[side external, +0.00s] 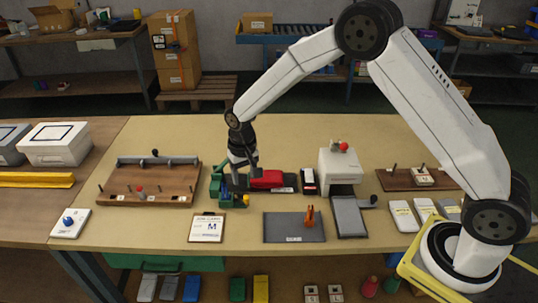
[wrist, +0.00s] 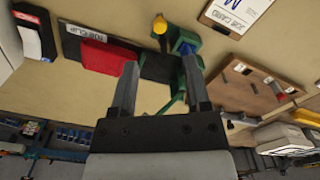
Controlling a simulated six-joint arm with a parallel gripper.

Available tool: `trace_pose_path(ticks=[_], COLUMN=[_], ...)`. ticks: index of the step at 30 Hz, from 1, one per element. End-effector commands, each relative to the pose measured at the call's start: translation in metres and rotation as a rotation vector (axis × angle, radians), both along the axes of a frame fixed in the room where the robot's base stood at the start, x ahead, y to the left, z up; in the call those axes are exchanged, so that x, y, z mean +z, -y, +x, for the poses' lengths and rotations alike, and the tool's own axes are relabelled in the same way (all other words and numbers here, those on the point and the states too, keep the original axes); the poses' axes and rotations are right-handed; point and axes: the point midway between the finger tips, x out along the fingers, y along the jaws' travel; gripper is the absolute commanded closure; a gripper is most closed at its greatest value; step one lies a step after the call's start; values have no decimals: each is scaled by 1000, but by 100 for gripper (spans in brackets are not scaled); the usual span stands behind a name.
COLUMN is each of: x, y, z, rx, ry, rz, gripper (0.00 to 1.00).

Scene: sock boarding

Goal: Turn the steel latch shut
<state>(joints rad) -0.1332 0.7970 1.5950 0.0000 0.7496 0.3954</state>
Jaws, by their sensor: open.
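A wooden board (side external: 150,197) at the left of the bench carries a long steel bar (side external: 180,161) with a black knob (side external: 155,153) along its back edge. I cannot tell whether this bar is the steel latch. A green fixture (side external: 217,185) with a yellow knob (side external: 245,201) stands right of the board. My gripper (side external: 246,178) points down over the fixture, beside a red block (side external: 267,179). In the wrist view my gripper (wrist: 161,62) is open, with nothing between its fingers. The green fixture (wrist: 187,42) shows by the right finger and the red block (wrist: 105,55) left of the left finger.
A white box-shaped machine (side external: 339,168) with a red knob stands right of the red block. A job-card clipboard (side external: 206,228) and a dark grey mat (side external: 283,228) lie in front. A second wooden board (side external: 400,182) is further right. Bench between clipboard and mat is bare.

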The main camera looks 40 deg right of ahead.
Motion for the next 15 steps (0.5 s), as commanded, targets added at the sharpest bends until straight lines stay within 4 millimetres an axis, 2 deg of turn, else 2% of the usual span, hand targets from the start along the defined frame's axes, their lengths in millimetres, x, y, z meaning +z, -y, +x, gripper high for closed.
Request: trace_pose_path(ticks=[5, 15], x=[-13, -52], y=[0, 0], z=[-1, -1], rx=[0, 0], ry=[-3, -2], rz=[0, 0], gripper=[39, 39])
